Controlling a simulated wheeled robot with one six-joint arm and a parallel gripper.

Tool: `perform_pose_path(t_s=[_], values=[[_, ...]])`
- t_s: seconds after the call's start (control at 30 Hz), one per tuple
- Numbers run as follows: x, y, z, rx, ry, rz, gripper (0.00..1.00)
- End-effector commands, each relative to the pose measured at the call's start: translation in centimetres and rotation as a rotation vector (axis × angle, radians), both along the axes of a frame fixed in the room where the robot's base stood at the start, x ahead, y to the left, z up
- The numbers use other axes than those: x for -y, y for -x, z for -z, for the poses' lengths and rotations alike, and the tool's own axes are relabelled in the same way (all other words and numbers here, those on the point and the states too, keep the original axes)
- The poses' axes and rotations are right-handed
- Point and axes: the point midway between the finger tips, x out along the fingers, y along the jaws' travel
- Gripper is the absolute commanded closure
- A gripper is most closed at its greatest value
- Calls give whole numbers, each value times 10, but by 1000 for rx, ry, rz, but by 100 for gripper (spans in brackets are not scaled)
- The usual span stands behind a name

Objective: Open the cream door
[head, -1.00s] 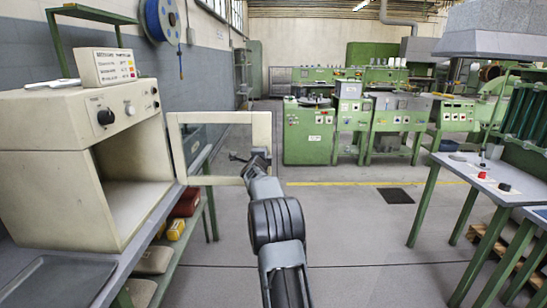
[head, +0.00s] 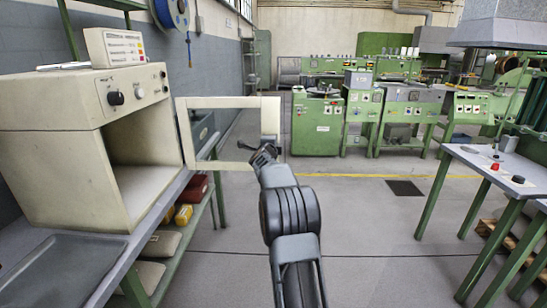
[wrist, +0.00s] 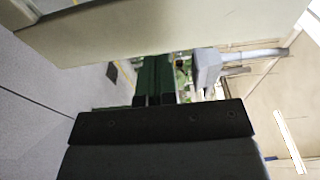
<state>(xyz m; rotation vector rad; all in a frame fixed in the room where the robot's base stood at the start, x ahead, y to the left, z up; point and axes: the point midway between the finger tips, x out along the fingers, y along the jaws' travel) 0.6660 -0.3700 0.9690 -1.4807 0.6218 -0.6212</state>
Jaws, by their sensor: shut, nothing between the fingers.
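The cream door (head: 230,103) is a cream frame around a see-through middle. In the head view it stands swung wide open from the far side of the cream oven-like box (head: 52,165), whose front is uncovered. My gripper (head: 246,148) is shut and empty, by the door's lower right corner; whether it touches the frame I cannot tell. In the wrist view a cream panel (wrist: 170,30), probably the door, crosses the top above the dark gripper body (wrist: 160,125).
The box stands on a grey bench (head: 130,240) with a dark tray (head: 55,270). Red and yellow items lie on the shelf below. Green machines (head: 318,125) stand behind, and a grey-topped green table (head: 490,170) is at right. The floor between is clear.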

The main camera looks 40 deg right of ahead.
Motion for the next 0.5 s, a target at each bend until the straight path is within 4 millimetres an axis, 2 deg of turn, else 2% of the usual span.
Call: perform_pose_path(t_s=[0.1, 0.3, 0.5], values=[[-16, 16, 1, 1, -1, -4, 100], [-30, 49, 0, 1, 0, 10, 100], [-47, 70, 0, 1, 0, 9, 100]])
